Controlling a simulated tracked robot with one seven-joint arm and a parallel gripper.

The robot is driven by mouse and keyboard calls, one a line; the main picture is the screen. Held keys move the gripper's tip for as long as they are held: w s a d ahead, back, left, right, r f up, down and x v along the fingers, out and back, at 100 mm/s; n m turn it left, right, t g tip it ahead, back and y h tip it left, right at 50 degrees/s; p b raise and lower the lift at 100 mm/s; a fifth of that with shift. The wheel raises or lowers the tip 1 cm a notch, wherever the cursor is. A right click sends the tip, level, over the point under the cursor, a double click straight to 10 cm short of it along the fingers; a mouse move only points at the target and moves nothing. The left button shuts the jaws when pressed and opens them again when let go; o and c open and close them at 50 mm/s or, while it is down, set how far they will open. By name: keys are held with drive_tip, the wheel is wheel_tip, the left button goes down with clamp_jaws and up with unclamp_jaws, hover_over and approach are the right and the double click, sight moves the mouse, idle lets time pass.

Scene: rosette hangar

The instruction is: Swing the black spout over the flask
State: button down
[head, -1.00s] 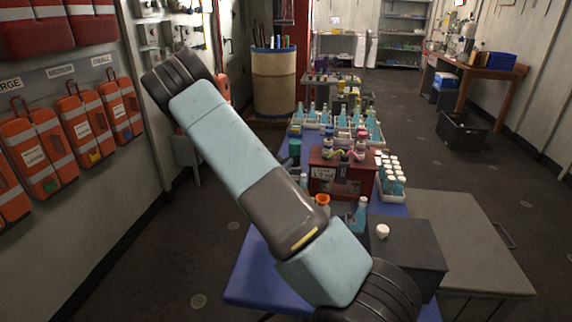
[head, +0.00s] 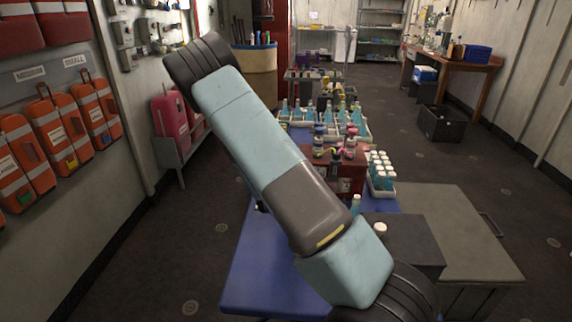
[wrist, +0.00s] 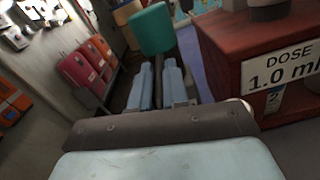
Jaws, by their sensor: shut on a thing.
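In the wrist view my gripper (wrist: 159,85) has its two light blue fingers close together, with a dark narrow bar (wrist: 158,78) between them, which looks like the black spout. A teal block-like thing (wrist: 150,28) shows just beyond the fingertips. In the head view my arm crosses the picture and hides the gripper and the spout. I cannot tell for sure which vessel is the flask; a small white-topped bottle (head: 355,205) stands beside my arm on the blue table.
A red box (head: 350,178) bears several small bottles; its "DOSE 1.0 ml" label (wrist: 282,68) shows close on the right of the wrist view. White racks of bottles (head: 382,186) stand beside and behind it. A dark box (head: 412,242) sits at the right. The blue table's (head: 255,270) front left is clear.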

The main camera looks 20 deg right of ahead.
drive_tip(key=shift+d, duration=0.15)
drive_tip(key=c, duration=1.2)
unclamp_jaws()
drive_tip(key=shift+w, duration=0.15)
drive_tip(key=v, duration=1.4)
drive_tip(key=shift+w, duration=0.1)
